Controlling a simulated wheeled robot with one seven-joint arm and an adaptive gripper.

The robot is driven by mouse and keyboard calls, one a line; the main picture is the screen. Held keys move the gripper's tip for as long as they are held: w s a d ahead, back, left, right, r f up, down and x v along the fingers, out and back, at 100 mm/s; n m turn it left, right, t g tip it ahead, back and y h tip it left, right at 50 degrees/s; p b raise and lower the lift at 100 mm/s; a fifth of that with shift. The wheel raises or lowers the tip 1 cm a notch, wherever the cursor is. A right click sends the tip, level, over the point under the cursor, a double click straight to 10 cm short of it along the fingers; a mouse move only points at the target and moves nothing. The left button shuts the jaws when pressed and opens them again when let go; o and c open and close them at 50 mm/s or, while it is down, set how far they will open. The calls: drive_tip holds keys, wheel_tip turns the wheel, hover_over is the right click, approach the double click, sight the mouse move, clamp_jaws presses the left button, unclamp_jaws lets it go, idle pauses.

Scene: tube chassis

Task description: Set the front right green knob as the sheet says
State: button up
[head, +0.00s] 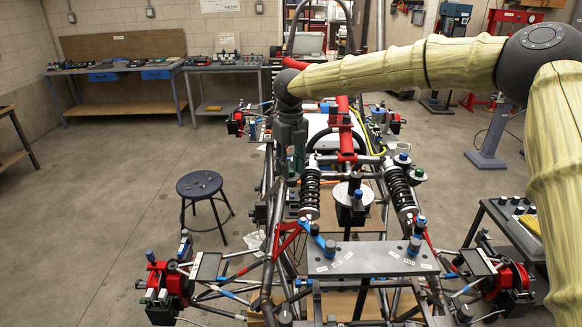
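My gripper (291,172) hangs down from my arm, over the left side of the tube chassis (268,190), left of the coil-over shocks. Its fingertips are small and dark here, so I cannot tell whether they are open or shut, or touching anything.
A dark round stool (200,184) stands left of the chassis on open concrete floor. Workbenches (115,70) line the back wall. A low cart (510,230) is at the right. Red corner assemblies (172,283) stick out from the chassis.

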sight(291, 170)
drive_tip(key=shift+f, duration=0.1)
wheel_tip(291, 170, up, 12)
idle(0.8)
drive_tip(key=shift+d, duration=0.1)
